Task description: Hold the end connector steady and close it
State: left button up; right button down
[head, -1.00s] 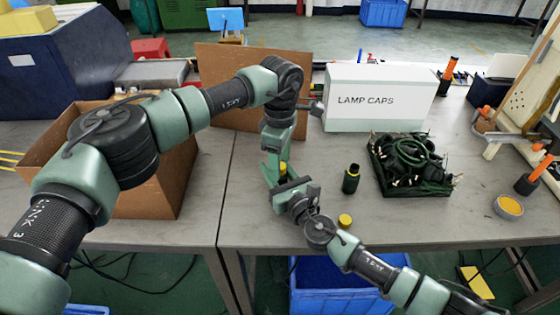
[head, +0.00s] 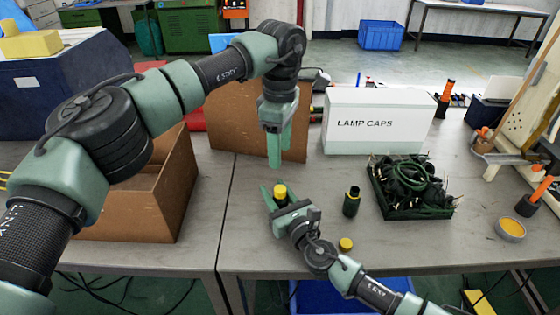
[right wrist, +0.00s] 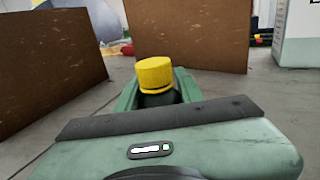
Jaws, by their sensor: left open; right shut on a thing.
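The end connector (head: 280,191) is a small dark piece with a yellow cap on top. My right gripper (head: 279,193) is shut on it, low over the table and from the front. In the right wrist view the yellow cap (right wrist: 155,74) sits upright on the dark body between the green fingers; the lower body is hidden. My left gripper (head: 274,162) points down just above and behind the connector, open and empty, apart from the cap. A second dark connector body (head: 351,203) stands to the right, and a loose yellow cap (head: 346,244) lies near the front edge.
A green tray of cables (head: 408,211) and a white "LAMP CAPS" box (head: 378,122) stand to the right. An open cardboard box (head: 165,190) stands left, with a cardboard panel (head: 225,125) behind. A small yellow-filled dish (head: 510,229) lies far right. The table between tray and dish is clear.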

aim_at(284, 205)
dwell(0.3)
jog(key=c, duration=0.8)
grip_release()
jog(key=shift+c, duration=0.2)
jog(key=v, duration=0.7)
jog(key=shift+s+d, duration=0.2)
jog(key=shift+s, duration=0.15)
jog(key=shift+f, duration=0.1)
